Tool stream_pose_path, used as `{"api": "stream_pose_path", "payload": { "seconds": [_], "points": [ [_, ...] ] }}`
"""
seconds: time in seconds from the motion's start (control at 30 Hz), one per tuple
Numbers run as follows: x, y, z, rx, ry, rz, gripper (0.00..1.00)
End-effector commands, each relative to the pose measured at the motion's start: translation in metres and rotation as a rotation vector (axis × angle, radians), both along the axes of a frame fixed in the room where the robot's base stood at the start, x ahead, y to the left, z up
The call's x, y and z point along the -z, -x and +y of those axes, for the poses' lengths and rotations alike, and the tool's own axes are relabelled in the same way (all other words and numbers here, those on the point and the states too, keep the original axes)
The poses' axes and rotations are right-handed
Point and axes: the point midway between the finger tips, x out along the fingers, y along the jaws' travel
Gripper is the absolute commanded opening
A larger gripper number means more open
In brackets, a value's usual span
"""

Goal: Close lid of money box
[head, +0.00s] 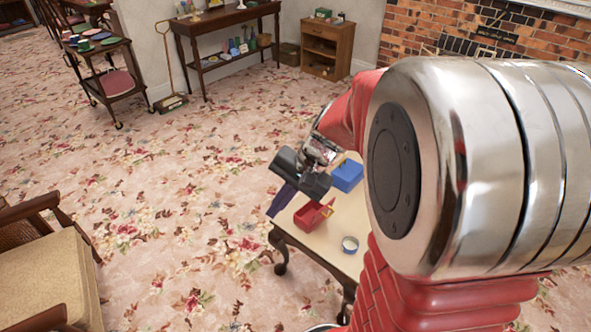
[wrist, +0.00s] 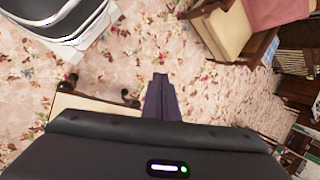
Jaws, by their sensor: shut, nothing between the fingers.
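A small red box (head: 307,216), likely the money box, stands on a small cream-topped table (head: 328,240) in the head view. Its red lid (head: 325,211) appears raised at its right side. My gripper (head: 275,209) is left of the red box, at the table's left edge, with its dark purple fingers pointing down and left. In the wrist view the fingers (wrist: 160,82) are together and empty over the carpet. The red box is hidden there; only part of the tabletop shows, at left.
A blue box (head: 347,175) stands behind the red box. A round roll (head: 350,244) lies near the table's front. My arm covers the table's right side. A wooden armchair (head: 42,262) stands at left; carpet between is clear.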

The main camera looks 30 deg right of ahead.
Motion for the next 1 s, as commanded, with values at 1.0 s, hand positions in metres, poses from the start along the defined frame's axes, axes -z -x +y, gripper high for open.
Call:
{"api": "stream_pose_path", "payload": {
  "seconds": [1.0],
  "points": [
    [0.172,-0.059,-0.19,0.855,-0.691,0.152,0.0]
  ]
}}
